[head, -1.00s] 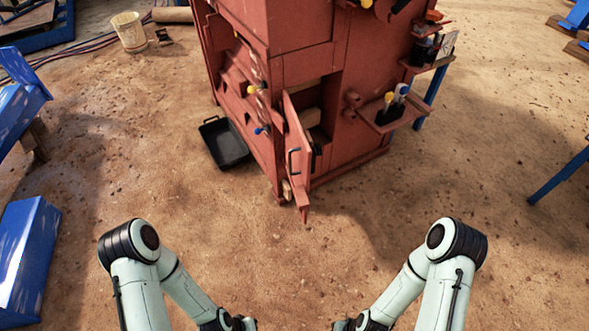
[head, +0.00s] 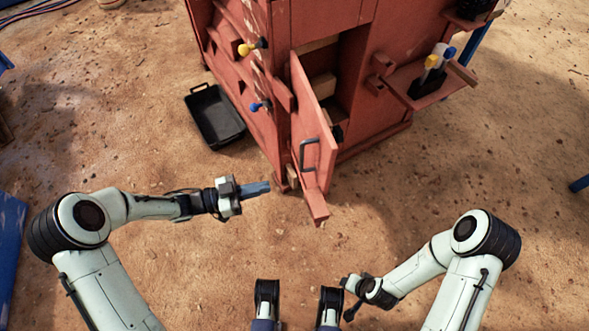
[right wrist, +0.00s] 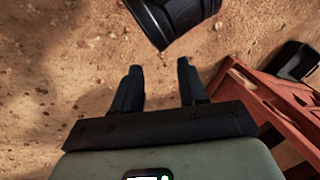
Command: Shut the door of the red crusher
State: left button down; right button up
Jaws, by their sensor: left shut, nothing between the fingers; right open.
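The red crusher (head: 375,130) stands at the top centre of the head view. Its door (head: 318,125) is open, swung out toward me, with the dark opening (head: 350,75) showing to its right. A dark bar handle (head: 309,155) is on the door's visible face. My left gripper (head: 262,188) is shut and empty, left of the door's lower end and apart from it, pointing right. My right gripper (head: 350,298) is low in the head view, well below the door. In the right wrist view its fingers (right wrist: 160,80) are apart with nothing between them.
A black tray (head: 215,115) lies on the ground left of the crusher. Yellow (head: 250,47) and blue (head: 258,105) knobs stick out of the crusher's left side. A shelf (head: 435,90) juts out on its right. The sandy ground in front is clear.

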pick_arm(q)
jog(key=b, duration=0.2)
send_near(322, 175)
jog(key=x, duration=0.6)
jog(key=shift+w+f, duration=0.15)
jog(key=shift+f, duration=0.05)
jog(key=shift+w+d, duration=0.15)
jog(key=shift+d, duration=0.15)
pick_arm(e)
jog(key=f, duration=0.1)
jog(key=w+d+f, duration=0.1)
jog(key=f, duration=0.1)
jog(key=shift+w+d+f+t, duration=0.1)
jog(key=shift+w+d+t, duration=0.2)
jog(key=shift+d, duration=0.1)
pick_arm(q)
jog(key=shift+d, duration=0.1)
